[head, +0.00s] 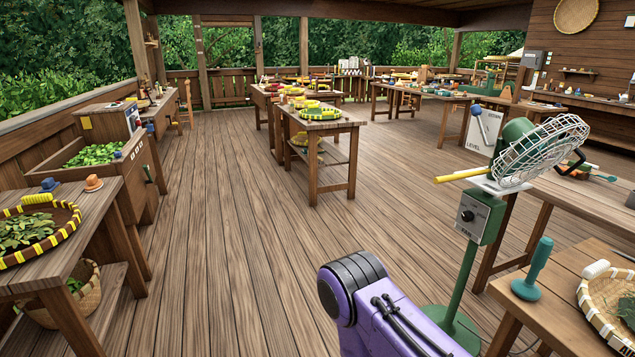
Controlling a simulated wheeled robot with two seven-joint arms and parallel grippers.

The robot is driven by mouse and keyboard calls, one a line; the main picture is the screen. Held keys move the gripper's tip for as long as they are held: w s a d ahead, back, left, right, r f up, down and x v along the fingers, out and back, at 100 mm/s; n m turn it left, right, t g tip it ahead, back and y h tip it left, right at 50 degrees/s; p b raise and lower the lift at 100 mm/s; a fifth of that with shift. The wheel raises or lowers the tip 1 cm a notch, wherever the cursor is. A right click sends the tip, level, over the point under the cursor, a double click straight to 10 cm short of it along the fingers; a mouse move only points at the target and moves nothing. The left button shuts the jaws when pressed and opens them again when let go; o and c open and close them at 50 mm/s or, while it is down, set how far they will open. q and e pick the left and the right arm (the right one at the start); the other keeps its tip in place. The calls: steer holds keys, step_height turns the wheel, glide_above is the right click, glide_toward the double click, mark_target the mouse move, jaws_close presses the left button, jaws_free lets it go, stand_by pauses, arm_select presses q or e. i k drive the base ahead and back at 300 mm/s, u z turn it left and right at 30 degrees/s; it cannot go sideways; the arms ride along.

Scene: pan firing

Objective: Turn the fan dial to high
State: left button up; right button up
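The fan (540,153) stands at the right, with a white wire cage and a green body on a green pole. A grey-green control box (478,219) sits on the pole below the fan head. A small round black dial (467,214) is on the box's front face. Its setting is too small to read. A yellow rod sticks out to the left just above the box. A purple link of my own arm shows at the bottom, in front of the pole's base. Neither gripper is in view.
A wooden table (560,280) at the lower right bears a teal-handled tool (532,268) and a woven basket (610,305). Another table (75,255) with a leaf basket stands at the left. The plank floor (250,240) in the middle is clear.

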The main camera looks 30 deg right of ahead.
mark_target(467, 216)
steer(key=z, duration=0.25)
steer(key=i, duration=1.25)
steer(key=z, duration=1.4)
steer(key=i, duration=0.9)
steer(key=z, duration=1)
